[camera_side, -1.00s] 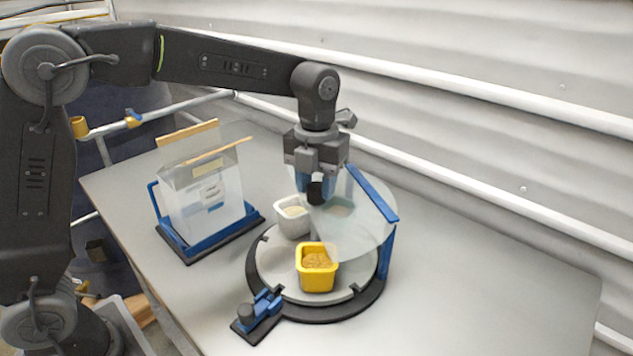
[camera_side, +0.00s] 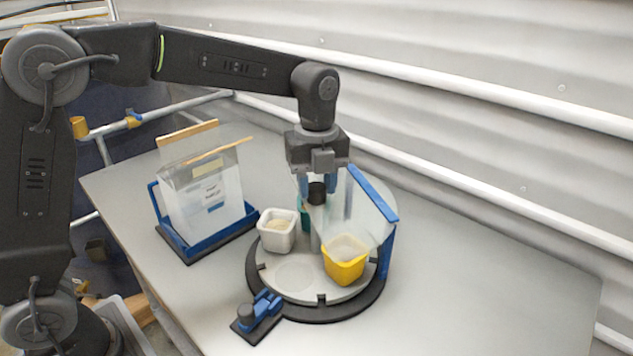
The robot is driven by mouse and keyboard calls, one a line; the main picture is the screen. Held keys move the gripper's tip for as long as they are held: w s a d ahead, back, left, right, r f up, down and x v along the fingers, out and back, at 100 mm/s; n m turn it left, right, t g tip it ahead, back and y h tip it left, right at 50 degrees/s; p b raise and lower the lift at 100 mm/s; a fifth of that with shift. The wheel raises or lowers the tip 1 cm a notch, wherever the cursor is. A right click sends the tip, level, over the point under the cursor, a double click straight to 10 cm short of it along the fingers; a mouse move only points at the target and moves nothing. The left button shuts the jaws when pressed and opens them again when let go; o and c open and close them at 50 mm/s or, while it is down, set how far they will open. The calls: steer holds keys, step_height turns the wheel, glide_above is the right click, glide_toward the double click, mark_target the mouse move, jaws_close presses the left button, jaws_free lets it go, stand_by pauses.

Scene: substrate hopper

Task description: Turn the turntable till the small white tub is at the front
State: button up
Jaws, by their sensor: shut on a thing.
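The turntable (camera_side: 292,275) is a light grey disc in a dark round base on the table. The small white tub (camera_side: 277,231) stands upright on its left side, holding pale contents. A yellow tub (camera_side: 344,266) stands at the front right, partly behind a clear panel. A teal thing (camera_side: 304,212) shows in part behind, beside my gripper. What lies under the knob is partly hidden by the clear panel.
A clear hopper (camera_side: 202,200) in a blue stand is at the back left. A blue post and bar (camera_side: 373,194) hold the clear panel at the turntable's right. A blue and black clamp (camera_side: 258,314) sits at the front left. The table at right is bare.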

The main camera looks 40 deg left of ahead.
steer(key=n, duration=0.6)
steer(key=o, duration=0.6)
steer(key=shift+o, duration=0.2)
steer(key=shift+r, duration=3.5)
